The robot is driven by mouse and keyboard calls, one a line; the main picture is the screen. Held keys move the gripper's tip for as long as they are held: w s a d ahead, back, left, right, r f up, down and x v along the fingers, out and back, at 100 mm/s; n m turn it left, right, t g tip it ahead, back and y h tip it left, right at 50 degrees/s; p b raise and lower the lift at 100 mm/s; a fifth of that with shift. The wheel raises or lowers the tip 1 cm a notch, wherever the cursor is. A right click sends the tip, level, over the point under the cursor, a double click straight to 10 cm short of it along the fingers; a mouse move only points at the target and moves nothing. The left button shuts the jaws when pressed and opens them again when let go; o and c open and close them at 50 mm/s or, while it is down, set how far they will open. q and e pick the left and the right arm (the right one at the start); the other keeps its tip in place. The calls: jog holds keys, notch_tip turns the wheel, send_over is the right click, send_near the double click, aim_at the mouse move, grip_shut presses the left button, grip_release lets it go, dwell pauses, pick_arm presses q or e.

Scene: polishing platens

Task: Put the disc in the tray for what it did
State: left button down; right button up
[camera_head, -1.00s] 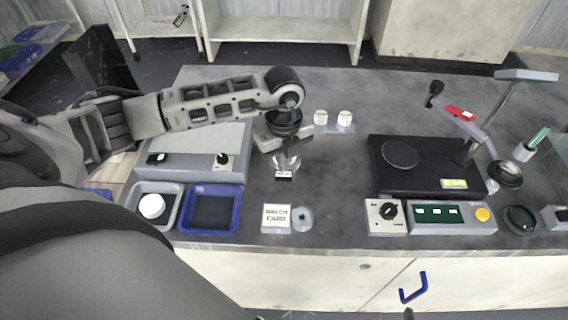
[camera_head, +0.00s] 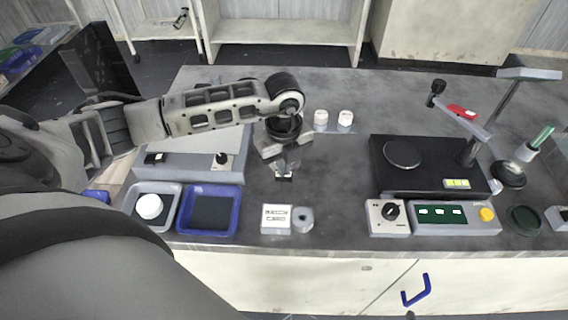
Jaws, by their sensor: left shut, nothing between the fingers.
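My left gripper (camera_head: 284,177) points down above the bench, shut and empty. It is behind a small white labelled block (camera_head: 276,219) and a grey round piece with a dark centre (camera_head: 302,220). A white disc (camera_head: 149,206) lies in the grey tray (camera_head: 133,213) at the left. Right beside that stands a blue tray (camera_head: 238,214) with a dark, empty-looking floor. The black polishing machine (camera_head: 430,183) has a round dark platen (camera_head: 402,154) on top. I cannot tell which piece the task means by the disc. My right gripper is not in view.
A control box with a knob (camera_head: 386,217) and a green panel (camera_head: 440,217) with a yellow button line the front edge. Two white cylinders (camera_head: 333,118) stand behind the gripper. A hinged arm with a red label (camera_head: 461,112) overhangs the machine. The bench between gripper and machine is clear.

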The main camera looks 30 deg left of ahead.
pick_arm(q)
jog(key=shift+f, duration=0.1)
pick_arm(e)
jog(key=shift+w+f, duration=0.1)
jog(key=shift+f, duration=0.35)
pick_arm(q)
notch_tip(320, 180, up, 6)
jog(key=p, duration=0.5)
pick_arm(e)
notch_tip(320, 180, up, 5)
